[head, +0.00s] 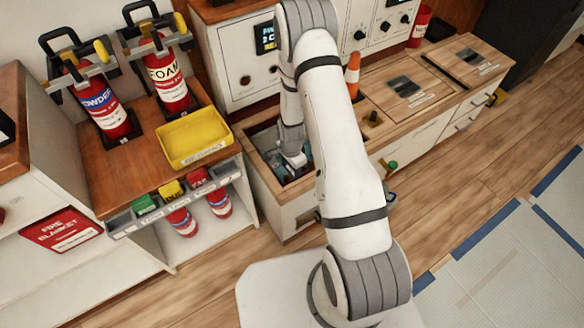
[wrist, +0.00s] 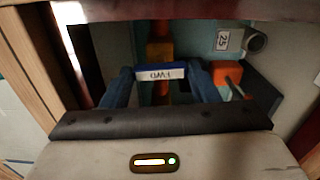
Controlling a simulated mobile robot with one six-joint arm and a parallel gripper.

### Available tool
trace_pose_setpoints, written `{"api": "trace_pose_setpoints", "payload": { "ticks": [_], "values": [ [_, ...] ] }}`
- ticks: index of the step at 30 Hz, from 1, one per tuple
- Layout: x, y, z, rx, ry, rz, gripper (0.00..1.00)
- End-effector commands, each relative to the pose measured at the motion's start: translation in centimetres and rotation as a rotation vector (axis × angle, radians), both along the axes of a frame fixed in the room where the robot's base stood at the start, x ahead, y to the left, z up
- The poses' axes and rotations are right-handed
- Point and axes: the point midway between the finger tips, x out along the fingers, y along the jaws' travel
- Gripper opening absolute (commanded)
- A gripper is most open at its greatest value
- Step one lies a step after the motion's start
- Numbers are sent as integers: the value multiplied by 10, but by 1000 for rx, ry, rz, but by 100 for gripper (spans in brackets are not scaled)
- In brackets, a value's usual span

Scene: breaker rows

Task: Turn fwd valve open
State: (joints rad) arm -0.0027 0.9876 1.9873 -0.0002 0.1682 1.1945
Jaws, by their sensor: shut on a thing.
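The fwd valve shows in the wrist view as a blue handle (wrist: 160,73) with a white label reading FWD, upside down in the picture. The handle lies crosswise over an orange-brown pipe or fitting behind it. My gripper (wrist: 161,86) has its two dark blue fingers on either side of the handle, shut on it. In the head view my gripper (head: 295,163) reaches down into an open recess in the wooden counter. The valve itself is hidden from that view.
In the wrist view an orange block (wrist: 227,74) with a lever sits just right of the fingers, near a label reading 25 (wrist: 223,40) and a grey round fitting (wrist: 256,40). Recess walls stand close around. A yellow tray (head: 194,137) is left of the recess.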

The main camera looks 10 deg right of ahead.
Motion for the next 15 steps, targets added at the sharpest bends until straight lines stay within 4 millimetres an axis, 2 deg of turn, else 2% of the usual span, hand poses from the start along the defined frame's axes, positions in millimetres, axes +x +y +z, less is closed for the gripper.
{"api": "trace_pose_setpoints", "payload": {
  "ticks": [15],
  "values": [
    [3,3,1,1,-7,-80,32]
  ]
}}
